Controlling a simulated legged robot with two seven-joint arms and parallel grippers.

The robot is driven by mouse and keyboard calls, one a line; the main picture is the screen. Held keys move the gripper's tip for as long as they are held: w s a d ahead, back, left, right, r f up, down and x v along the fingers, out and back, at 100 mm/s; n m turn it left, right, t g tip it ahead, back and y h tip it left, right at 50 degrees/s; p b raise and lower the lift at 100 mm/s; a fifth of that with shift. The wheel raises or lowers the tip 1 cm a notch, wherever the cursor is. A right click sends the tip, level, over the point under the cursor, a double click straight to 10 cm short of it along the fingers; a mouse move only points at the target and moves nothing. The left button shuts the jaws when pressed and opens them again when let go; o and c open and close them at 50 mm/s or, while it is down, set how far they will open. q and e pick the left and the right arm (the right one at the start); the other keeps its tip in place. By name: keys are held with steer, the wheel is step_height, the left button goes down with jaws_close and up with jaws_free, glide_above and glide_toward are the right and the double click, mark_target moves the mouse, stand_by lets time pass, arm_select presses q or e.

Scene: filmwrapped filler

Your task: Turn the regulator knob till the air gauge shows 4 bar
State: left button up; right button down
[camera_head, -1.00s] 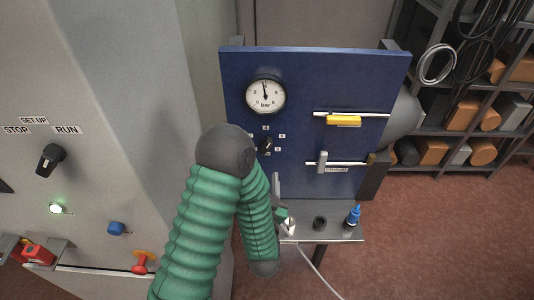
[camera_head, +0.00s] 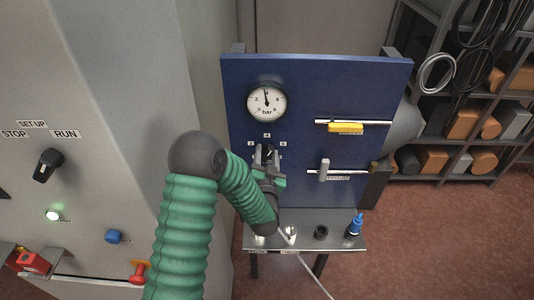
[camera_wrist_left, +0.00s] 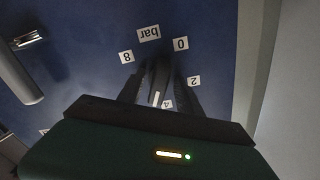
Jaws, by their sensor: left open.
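The air gauge (camera_head: 267,103) is a round white dial marked bar on the blue panel (camera_head: 355,90). Its needle points almost straight up, leaning slightly left; the exact reading is too small to tell. The dark regulator knob (camera_head: 269,151) is below it, ringed by small white number labels. My left gripper (camera_head: 267,154) is open at the knob, one finger on each side. In the left wrist view the knob (camera_wrist_left: 157,92) shows dimly between the dark fingers, near the labels 0, 2, 4 and 8. Contact cannot be told. My right gripper is out of view.
A yellow-handled valve (camera_head: 345,128) and a grey lever (camera_head: 324,170) are on the panel's right. A grey cabinet with a STOP/RUN switch (camera_head: 47,164) stands left.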

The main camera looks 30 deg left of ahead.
arm_select(q)
steer(key=shift+d, duration=0.25)
jaws_close()
steer(key=shift+f+m+b, duration=0.15)
steer(key=shift+m+b, duration=0.7)
steer(key=shift+m, duration=0.45)
steer(key=m+b, duration=0.1)
steer(key=m, duration=0.1)
steer(key=shift+d+m, duration=0.1)
steer(key=shift+m, duration=0.2)
steer(key=m, duration=0.2)
steer(key=shift+m+b, duration=0.3)
steer(key=shift+b, duration=0.05)
steer(key=shift+f+m, duration=0.15)
steer(key=shift+m, duration=1.25)
